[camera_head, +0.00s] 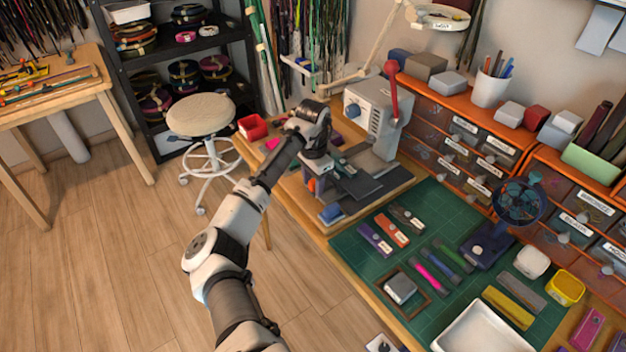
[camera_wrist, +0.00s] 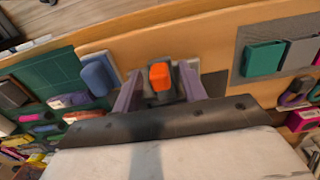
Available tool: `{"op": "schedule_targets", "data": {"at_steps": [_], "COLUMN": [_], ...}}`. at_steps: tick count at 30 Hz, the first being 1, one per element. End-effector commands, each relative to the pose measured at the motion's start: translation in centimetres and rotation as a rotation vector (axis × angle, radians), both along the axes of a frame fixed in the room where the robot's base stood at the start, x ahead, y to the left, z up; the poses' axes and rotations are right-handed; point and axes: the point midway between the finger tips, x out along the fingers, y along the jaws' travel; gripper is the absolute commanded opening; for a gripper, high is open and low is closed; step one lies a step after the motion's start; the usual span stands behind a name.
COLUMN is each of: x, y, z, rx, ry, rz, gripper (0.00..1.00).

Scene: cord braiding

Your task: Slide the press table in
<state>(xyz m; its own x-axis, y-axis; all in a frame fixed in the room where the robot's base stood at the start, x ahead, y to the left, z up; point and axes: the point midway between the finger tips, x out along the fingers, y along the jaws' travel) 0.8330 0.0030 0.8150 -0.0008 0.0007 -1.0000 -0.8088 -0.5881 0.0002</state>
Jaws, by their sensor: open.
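The grey press (camera_head: 368,112) with its red lever (camera_head: 391,85) stands on the wooden bench. Its dark press table (camera_head: 358,184) lies low at the press's front, partly hidden by my arm. My gripper (camera_head: 316,180) points down at the table's near left side. A small orange part (camera_head: 311,185) shows there, seemingly the table's handle. In the wrist view the open fingers of my gripper (camera_wrist: 158,88) stand on either side of the orange part (camera_wrist: 160,77). Whether they touch it I cannot tell.
A blue block (camera_head: 331,213) sits just in front of the gripper, and a red bin (camera_head: 252,127) at the bench's left. The green mat (camera_head: 350,246) to the right holds several tools. Orange drawers (camera_head: 460,130) line the back. A stool (camera_head: 200,115) stands left.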

Motion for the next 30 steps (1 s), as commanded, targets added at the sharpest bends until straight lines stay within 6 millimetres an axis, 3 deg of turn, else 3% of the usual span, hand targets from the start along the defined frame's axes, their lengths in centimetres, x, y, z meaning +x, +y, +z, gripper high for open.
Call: {"op": "schedule_targets", "data": {"at_steps": [7,16,23,30], "x": [0.0,0.0,0.3,2.2], "y": [0.0,0.0,-0.5,-3.0], "z": [-0.1,0.0,0.0,0.1], "rx": [0.000,0.000,-0.001,-0.002], "ry": [0.000,0.000,0.000,-0.001], "rz": [0.000,-0.001,-0.002,-0.002], "gripper": [0.39,0.00,0.00,0.00]}}
